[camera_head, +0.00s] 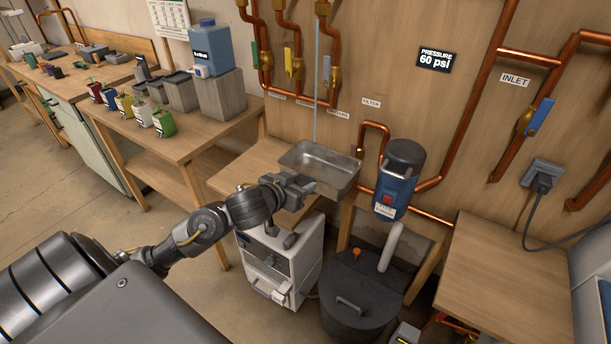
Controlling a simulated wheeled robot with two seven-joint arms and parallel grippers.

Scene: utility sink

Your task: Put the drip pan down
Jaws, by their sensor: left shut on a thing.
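The drip pan (325,165) is a shallow grey metal tray. It is at the middle of the head view, near the plywood wall, with its left part over a small wooden table (238,178). I cannot tell whether it touches the tabletop. My left gripper (303,186) is shut on the pan's near left edge. The fingertips are partly hidden against the pan. A thin pale-blue stream or rod (317,85) runs down from the pipes above to the pan. My right gripper is not in view.
A blue and black filter unit (397,180) hangs right of the pan. A dark lidded bin (362,300) and a white cabinet (282,258) stand below. Copper pipes line the wall. A wooden bench (510,285) at right is mostly clear; a left bench (185,145) holds bottles and boxes.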

